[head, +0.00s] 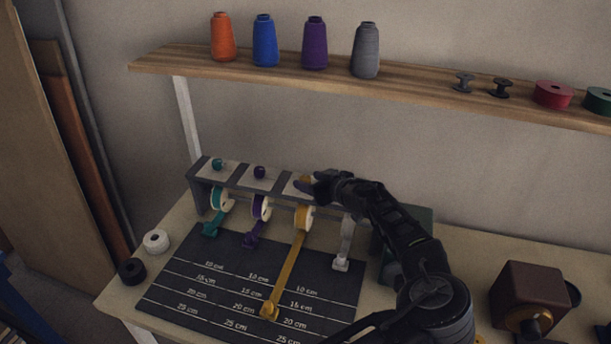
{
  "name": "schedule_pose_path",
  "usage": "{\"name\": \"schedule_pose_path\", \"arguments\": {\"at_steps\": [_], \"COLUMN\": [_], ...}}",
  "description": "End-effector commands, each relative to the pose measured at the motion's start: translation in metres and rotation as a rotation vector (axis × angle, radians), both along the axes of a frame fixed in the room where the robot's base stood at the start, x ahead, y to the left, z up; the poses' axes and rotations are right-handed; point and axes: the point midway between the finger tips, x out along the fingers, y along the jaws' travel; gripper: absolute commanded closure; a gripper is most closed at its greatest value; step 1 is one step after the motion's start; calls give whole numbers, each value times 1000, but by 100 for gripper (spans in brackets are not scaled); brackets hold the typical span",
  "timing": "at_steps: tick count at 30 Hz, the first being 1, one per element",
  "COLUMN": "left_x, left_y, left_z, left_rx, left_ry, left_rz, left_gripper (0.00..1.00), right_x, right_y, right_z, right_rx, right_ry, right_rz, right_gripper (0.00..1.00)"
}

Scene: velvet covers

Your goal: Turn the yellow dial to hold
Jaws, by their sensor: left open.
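The ribbon dispenser (235,178) stands at the back of the table with a row of dials on top. The yellow dial (305,180) is mostly hidden by my left gripper (303,185), which is open with its fingers at the dial. I cannot tell whether they touch it or where the dial points. Below it the yellow spool (303,218) has its yellow ribbon (288,268) drawn out across the dark measuring mat (190,270), its end tab (269,311) between the 15 cm and 20 cm labels. My right gripper is out of view.
The teal dial (218,164) and purple dial (260,172) sit left of the yellow one; a white ribbon (343,250) hangs to the right. A shelf (190,62) with thread cones is above. A brown box (529,292) stands right; two small rolls (155,241) lie left.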

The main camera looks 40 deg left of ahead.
Motion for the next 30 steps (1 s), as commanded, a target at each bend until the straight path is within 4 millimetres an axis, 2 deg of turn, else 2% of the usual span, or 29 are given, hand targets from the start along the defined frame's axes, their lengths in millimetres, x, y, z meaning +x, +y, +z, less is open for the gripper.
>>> {"name": "schedule_pose_path", "arguments": {"at_steps": [1, 6, 16, 30], "left_x": [2, 7, 9, 8], "left_y": [8, 22, 24, 24], "left_z": [0, -8, -11, -11], "left_rx": [1, 0, 0, 0], "left_ry": [2, 0, 0, 0], "left_rz": [2, 1, -1, -1], "left_gripper": [47, 47, 48, 87], "right_x": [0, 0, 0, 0], "right_y": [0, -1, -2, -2], "right_z": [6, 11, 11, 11], "right_rx": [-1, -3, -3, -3], "right_ry": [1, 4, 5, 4], "right_rz": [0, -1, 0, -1], "right_gripper": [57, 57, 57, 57]}}
